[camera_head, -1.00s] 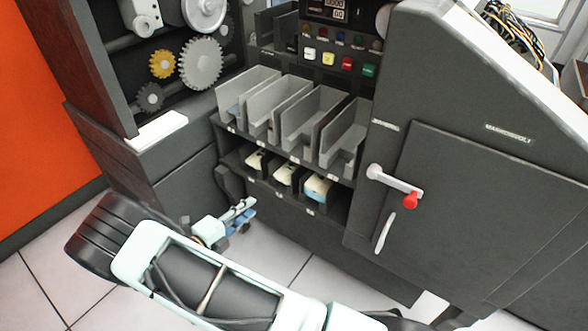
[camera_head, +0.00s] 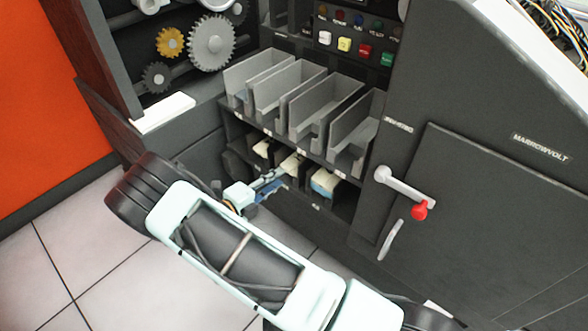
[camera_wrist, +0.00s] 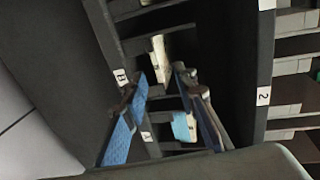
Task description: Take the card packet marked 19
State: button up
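Card packets sit in the lower row of cubbies in the dark cabinet. In the head view they are a cream packet at the left (camera_head: 262,147), a cream packet in the middle (camera_head: 293,164), partly behind my gripper, and a packet with a blue band at the right (camera_head: 323,184). No number 19 can be read on any packet. My gripper (camera_head: 270,182) is in front of this row. In the wrist view my gripper (camera_wrist: 160,82) is open with blue pads apart and nothing between them. A cream packet (camera_wrist: 160,60) and a blue-and-cream packet (camera_wrist: 183,127) lie beyond the fingers.
Open grey trays (camera_head: 325,100) stand above the cubbies. A door handle with a red knob (camera_head: 405,190) sticks out at the right. Dividers and shelf edges with small number labels (camera_wrist: 264,96) are close around my fingers. The floor (camera_head: 60,250) at the left is clear.

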aim_at(291, 169)
jog(key=shift+b+x, duration=0.75)
jog(key=shift+x, duration=3.75)
jog(key=shift+a, duration=0.1)
grip_shut()
jog(key=shift+s, duration=0.1)
jog(key=shift+r+p, duration=0.75)
jog(key=shift+p, duration=0.05)
